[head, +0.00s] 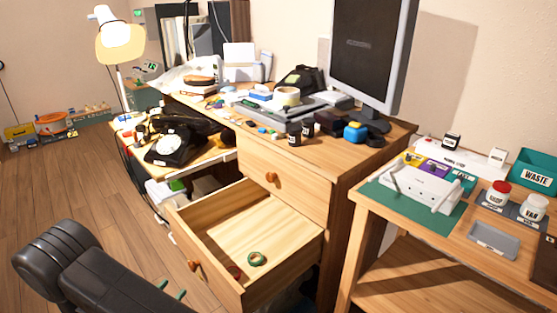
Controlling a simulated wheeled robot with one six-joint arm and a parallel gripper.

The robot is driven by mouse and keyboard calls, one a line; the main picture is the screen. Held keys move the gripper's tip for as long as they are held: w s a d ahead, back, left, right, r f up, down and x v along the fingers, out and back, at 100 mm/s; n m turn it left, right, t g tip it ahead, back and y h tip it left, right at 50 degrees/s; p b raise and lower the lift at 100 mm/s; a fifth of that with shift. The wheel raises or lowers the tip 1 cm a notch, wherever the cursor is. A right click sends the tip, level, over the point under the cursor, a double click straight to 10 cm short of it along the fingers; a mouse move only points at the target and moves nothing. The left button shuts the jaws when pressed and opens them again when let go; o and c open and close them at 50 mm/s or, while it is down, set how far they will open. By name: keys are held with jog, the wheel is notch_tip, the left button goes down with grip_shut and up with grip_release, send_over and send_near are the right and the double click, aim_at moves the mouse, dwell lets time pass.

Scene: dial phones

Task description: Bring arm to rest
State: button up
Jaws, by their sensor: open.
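My arm, dark and ribbed, fills the lower left corner of the head view, over the wooden floor. My gripper (171,292) is at the bottom edge, partly cut off by the frame.
The desk above bears a monitor (372,55) and clutter. A black dial phone (171,149) stands at left. A side table (380,211) with a white device is at right. Floor at left (70,185) is clear.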

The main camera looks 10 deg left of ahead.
jog(key=b+x, duration=0.1)
jog(key=x, duration=0.7)
jog(key=shift+w, duration=0.25)
jog(key=shift+d, duration=0.1)
